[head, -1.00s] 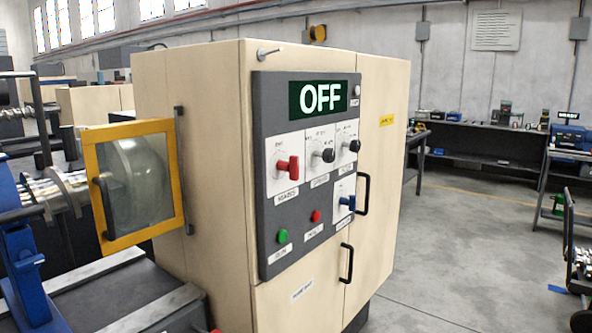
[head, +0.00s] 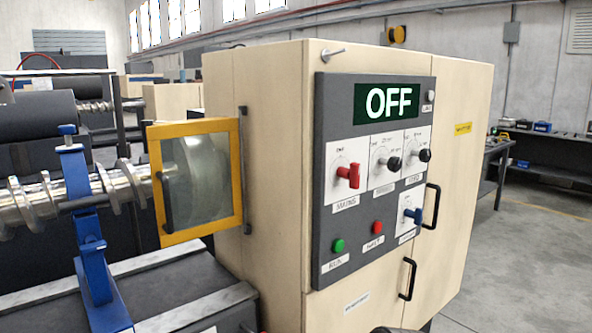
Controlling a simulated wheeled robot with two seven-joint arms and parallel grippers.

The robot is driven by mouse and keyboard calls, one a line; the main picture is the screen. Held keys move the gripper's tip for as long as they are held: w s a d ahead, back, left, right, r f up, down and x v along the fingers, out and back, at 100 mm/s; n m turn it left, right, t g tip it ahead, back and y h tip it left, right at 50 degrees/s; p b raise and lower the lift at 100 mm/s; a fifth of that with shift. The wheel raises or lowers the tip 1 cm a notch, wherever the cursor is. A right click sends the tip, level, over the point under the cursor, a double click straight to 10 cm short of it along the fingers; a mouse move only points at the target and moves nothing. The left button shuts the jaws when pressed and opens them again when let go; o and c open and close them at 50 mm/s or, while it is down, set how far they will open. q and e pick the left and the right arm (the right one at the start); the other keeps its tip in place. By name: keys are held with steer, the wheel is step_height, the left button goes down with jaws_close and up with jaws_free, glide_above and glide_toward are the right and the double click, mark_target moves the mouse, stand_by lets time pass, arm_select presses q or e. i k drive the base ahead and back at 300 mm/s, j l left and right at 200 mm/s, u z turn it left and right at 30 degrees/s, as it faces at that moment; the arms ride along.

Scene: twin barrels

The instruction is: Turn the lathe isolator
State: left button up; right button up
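The machine cabinet (head: 270,130) stands in the middle of the head view. Its grey control panel (head: 322,255) faces right of me, and a display (head: 389,102) on it reads OFF. A red rotary handle (head: 348,176) sits on a white plate at the panel's left, over a label that seems to read MAINS. Two black knobs (head: 390,163) are to its right, and a blue handle (head: 413,215) is below them. No part is marked plainly as the isolator.
A green button (head: 338,245) and a red button (head: 377,227) sit low on the panel. Black door handles (head: 408,278) stick out at right. A yellow-framed guard (head: 241,170) and a blue support (head: 90,240) around the screw are at left. Floor (head: 530,265) is clear at right.

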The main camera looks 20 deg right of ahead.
mark_target(353, 174)
steer(key=l+u, duration=0.4)
steer(key=l, duration=0.3)
steer(key=l+u, duration=0.4)
steer(key=l, duration=0.35)
steer(key=k+l+u, duration=0.15)
steer(key=l+u, duration=0.25)
steer(key=l, duration=0.3)
steer(key=k+l, duration=0.1)
steer(key=l, duration=0.3)
steer(key=k+l, duration=0.1)
steer(key=l, duration=0.3)
steer(key=k+l, duration=0.1)
steer(key=l, duration=0.3)
steer(key=k+l+u, duration=0.1)
steer(key=l, duration=0.3)
steer(key=k+l, duration=0.15)
steer(key=l, duration=0.25)
steer(key=k+l, duration=0.1)
steer(key=l, duration=0.25)
steer(key=k+l, duration=0.1)
steer(key=l, duration=0.3)
steer(key=u, duration=0.05)
